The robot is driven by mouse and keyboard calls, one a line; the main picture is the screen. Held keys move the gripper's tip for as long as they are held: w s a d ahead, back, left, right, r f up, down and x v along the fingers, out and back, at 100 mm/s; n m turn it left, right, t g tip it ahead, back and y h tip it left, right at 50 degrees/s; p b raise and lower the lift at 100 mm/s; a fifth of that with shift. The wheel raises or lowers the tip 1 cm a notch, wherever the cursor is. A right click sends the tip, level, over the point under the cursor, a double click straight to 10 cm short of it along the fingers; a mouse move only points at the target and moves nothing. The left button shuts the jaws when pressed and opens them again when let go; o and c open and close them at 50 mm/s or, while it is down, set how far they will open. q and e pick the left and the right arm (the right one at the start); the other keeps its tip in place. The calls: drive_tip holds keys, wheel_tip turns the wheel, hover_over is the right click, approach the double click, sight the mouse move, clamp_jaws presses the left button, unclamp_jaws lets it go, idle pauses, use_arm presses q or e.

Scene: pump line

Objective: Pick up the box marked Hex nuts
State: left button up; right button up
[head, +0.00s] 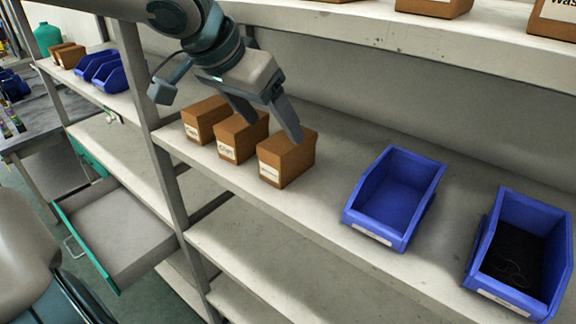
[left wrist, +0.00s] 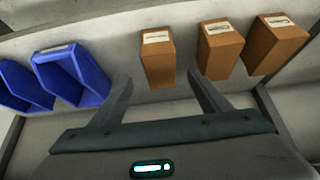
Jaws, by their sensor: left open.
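Three brown boxes with white labels stand in a row on the shelf in the head view: a left box (head: 205,119), a middle box (head: 241,137) and a right box (head: 288,161). Their label print is too small to read surely, so I cannot tell which is marked Hex nuts. My left gripper (head: 274,131) is open and empty, with its fingers above and around the top of the right box. In the left wrist view, that box (left wrist: 158,60) lies ahead between the open fingertips (left wrist: 160,78). My right gripper is not in view.
An empty blue bin (head: 394,196) and a blue bin with dark contents (head: 483,240) stand right of the boxes on the shelf (head: 325,195). A shelf above (head: 350,25) carries more brown boxes. A grey upright (head: 150,120) stands left. A drawer (head: 115,235) is open below left.

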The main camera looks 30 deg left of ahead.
sight(283, 140)
use_arm(q)
drive_tip(key=b+x, duration=0.1)
drive_tip(key=x, duration=0.1)
drive_tip(key=shift+f, duration=0.3)
drive_tip(key=shift+w+f+b, duration=0.35)
drive_tip(key=shift+w+b, duration=0.1)
drive_tip(key=shift+b, duration=0.15)
drive_tip(key=b+x, duration=0.4)
drive_tip(key=shift+f, duration=0.4)
drive_tip(key=shift+w+d+f+b, duration=0.1)
drive_tip(key=shift+w+f+b, duration=0.3)
drive_tip(key=shift+w+f, duration=0.05)
drive_tip(key=shift+c, duration=0.7)
drive_tip(key=shift+r, duration=0.1)
drive_tip(key=c, duration=1.2)
